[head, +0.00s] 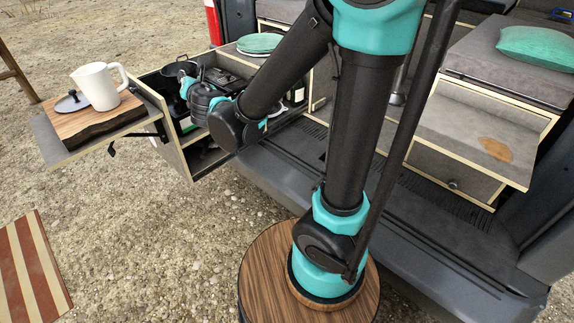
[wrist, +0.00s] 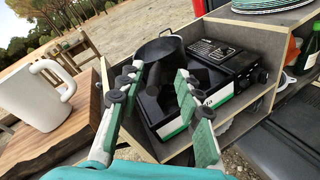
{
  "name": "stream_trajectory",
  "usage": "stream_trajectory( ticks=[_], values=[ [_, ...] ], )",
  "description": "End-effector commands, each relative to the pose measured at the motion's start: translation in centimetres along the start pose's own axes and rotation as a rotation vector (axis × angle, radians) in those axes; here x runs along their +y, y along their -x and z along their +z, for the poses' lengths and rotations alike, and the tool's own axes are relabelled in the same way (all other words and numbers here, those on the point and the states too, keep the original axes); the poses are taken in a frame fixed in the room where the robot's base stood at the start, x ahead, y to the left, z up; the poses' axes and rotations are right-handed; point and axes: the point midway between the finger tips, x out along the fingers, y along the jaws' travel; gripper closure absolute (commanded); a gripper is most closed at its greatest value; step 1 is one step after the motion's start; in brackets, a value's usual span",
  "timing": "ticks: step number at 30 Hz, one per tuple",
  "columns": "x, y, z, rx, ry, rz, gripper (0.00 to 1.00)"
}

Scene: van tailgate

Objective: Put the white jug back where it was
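The white jug (head: 97,87) stands upright on a wooden board (head: 92,122) at the left in the head view, its handle toward the right. In the wrist view the jug (wrist: 28,98) is at the left edge, partly cut off, with its handle toward my gripper. My gripper (wrist: 157,74) has its two fingers apart with nothing between them. In the head view my gripper (head: 187,87) is to the right of the jug and apart from it, over the pulled-out kitchen box.
A dark lid (head: 73,102) lies beside the jug. The board rests on a grey side shelf (head: 52,147). The box holds a black pan (wrist: 160,48) and a stove (wrist: 222,75). Green plates (head: 259,43) are stacked behind. Gravel lies in front.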

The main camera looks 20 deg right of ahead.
Motion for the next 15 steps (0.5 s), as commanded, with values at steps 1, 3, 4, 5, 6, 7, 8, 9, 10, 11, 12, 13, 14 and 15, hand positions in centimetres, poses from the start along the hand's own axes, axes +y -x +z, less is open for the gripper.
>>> stream_trajectory(
  ticks=[1,3,4,5,6,7,8,9,10,11,12,13,14,15],
  values=[
    [-4.6,0.8,1.4,-0.012,-0.173,-0.107,0.65],
    [-10.8,2.5,2.2,-0.036,-0.455,-0.261,0.65],
    [-13.4,3.5,2.3,-0.053,-0.581,-0.329,0.65],
    [-15.9,4.7,2.2,-0.073,-0.710,-0.398,0.65],
    [-19.0,6.4,1.9,-0.105,-0.880,-0.488,0.65],
    [-21.1,7.8,1.4,-0.131,-1.007,-0.555,0.65],
    [-23.1,9.3,0.9,-0.161,-1.133,-0.620,0.65],
    [-25.4,11.4,-0.1,-0.205,-1.298,-0.707,0.65],
    [-26.9,12.9,-1.0,-0.240,-1.419,-0.770,0.65],
    [-28.1,14.5,-1.9,-0.276,-1.536,-0.830,0.65],
    [-29.4,16.5,-3.2,-0.325,-1.682,-0.909,0.65],
    [-30.0,17.9,-4.2,-0.361,-1.784,-0.963,0.65],
    [-30.6,19.2,-5.1,-0.396,-1.877,-1.014,0.65],
    [-31.0,20.8,-6.3,-0.439,-1.989,-1.076,0.65]
  ],
)
